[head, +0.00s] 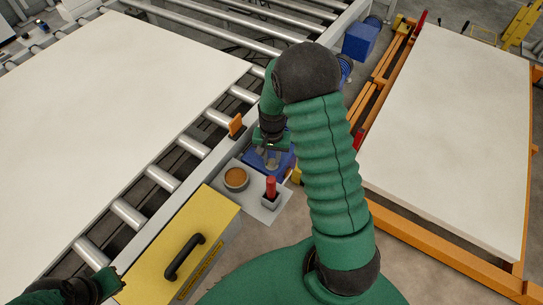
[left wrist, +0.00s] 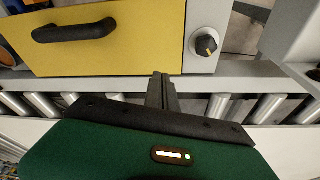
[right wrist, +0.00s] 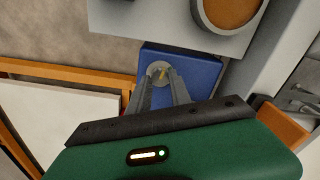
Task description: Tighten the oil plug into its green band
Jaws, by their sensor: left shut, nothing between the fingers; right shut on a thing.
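The oil plug (right wrist: 158,72) is a small round grey cap with a yellow mark, on top of a blue block (right wrist: 205,70) in the right wrist view. My right gripper (right wrist: 160,80) is shut on the plug, with a finger at either side. No green band shows around the plug; the fingers cover part of its rim. In the head view my right gripper (head: 268,157) points down at the blue block (head: 287,163), and the plug is hidden. My left gripper (left wrist: 163,78) is shut and empty, in front of the yellow panel.
A yellow cover (head: 180,245) with a black handle is at front left. A grey plate holds a round brown-topped cup (head: 236,178) and a red lever (head: 270,187), close to my right gripper. A black knob (left wrist: 206,44) is beside the yellow panel. Rollers (head: 160,176) carry a white board.

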